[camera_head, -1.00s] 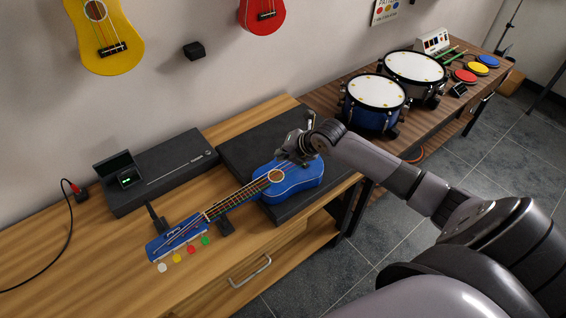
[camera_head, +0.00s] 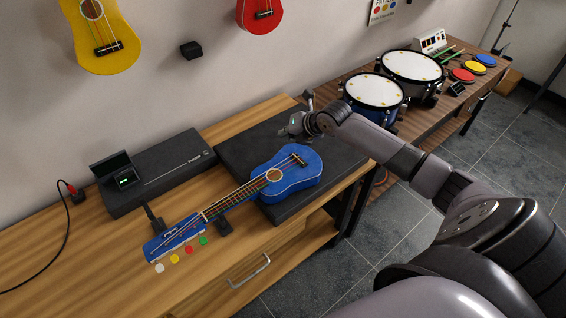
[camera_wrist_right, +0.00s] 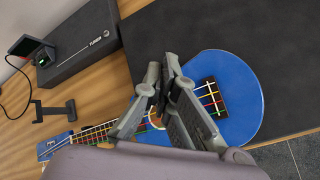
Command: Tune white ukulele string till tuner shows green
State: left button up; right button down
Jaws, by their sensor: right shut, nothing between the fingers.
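A blue ukulele (camera_head: 292,180) lies with its body on a dark mat and its neck toward the lower left. Its strings are coloured. At its headstock sit a white peg (camera_head: 160,268), a yellow peg (camera_head: 175,259), a red peg (camera_head: 189,250) and a green peg (camera_head: 203,240). The black tuner box (camera_head: 165,170) stands behind the neck, with a small display (camera_head: 125,181) showing a small pale greenish mark. My right gripper (camera_head: 290,131) is shut and empty above the mat, behind the body; its fingers (camera_wrist_right: 165,75) show in the wrist view. My left gripper is out of view.
The dark mat (camera_head: 235,150) covers the right part of the wooden table. A black stand (camera_head: 223,226) supports the neck. Drums (camera_head: 376,92) stand on another table at the right.

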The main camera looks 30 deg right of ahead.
aim_at(285, 160)
notch_tip(285, 160, down, 7)
jog(key=b, duration=0.5)
jog(key=shift+f, duration=0.2)
dwell(1.0)
jog(key=shift+f+b, duration=0.35)
jog(key=shift+f, duration=0.05)
jog(key=shift+f, duration=0.3)
dwell(0.4)
jog(key=shift+r, duration=0.1)
jog(key=shift+r+p, duration=0.35)
jog(key=shift+r, duration=0.25)
jog(key=shift+r, duration=0.15)
notch_tip(285, 160, up, 5)
jog(key=p, duration=0.4)
